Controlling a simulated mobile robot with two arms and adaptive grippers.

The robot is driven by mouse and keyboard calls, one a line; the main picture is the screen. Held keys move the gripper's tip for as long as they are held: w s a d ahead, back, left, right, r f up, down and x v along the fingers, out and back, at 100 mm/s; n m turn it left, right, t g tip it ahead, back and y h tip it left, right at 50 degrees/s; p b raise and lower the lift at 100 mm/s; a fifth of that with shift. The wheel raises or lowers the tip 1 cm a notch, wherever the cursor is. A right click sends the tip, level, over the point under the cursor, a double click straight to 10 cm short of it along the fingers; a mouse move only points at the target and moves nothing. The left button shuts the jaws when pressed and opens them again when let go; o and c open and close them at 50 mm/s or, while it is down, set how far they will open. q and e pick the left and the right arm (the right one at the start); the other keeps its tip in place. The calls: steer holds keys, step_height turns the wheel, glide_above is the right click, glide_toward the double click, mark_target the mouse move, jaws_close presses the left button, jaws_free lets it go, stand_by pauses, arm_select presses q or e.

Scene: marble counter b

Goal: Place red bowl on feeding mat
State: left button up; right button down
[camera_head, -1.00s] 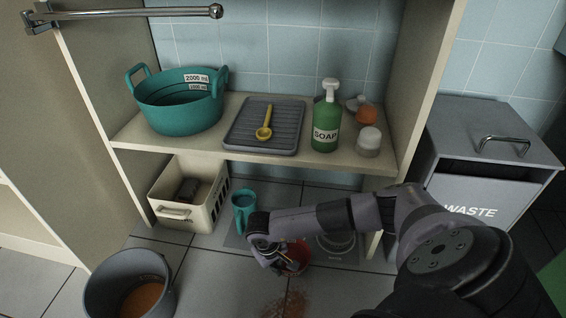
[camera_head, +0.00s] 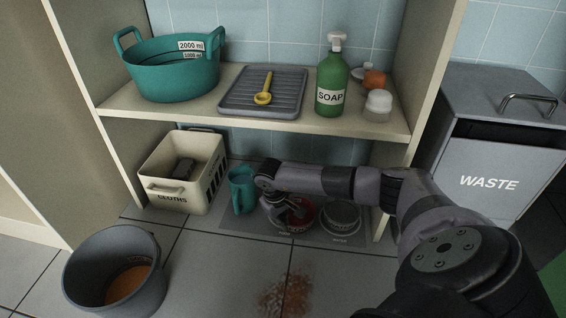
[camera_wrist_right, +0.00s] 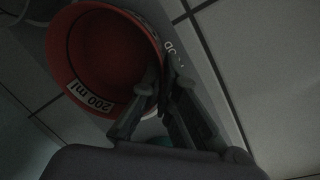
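The red bowl (camera_head: 306,212) is at the feeding mat (camera_head: 312,240) under the shelf, partly hidden by my right arm. My right gripper (camera_head: 290,215) is at the bowl's left side. In the right wrist view, the red bowl (camera_wrist_right: 105,55) shows its open top and a "200 ml" label. My right gripper (camera_wrist_right: 162,88) is shut on its rim, one finger inside and one outside. I cannot tell whether the bowl's base touches the mat. My left gripper is not in view.
A grey water bowl (camera_head: 341,217) stands on the mat's right side. A teal jug (camera_head: 241,190) and a cloths bin (camera_head: 180,175) are to the left. A grey bucket (camera_head: 115,270) stands at front left. The shelf (camera_head: 230,120) is above; brown crumbs (camera_head: 286,295) lie on the floor.

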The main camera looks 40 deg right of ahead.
steer(key=shift+r, duration=0.1)
steer(key=shift+f, duration=0.2)
steer(key=c, duration=1.8)
jaws_free()
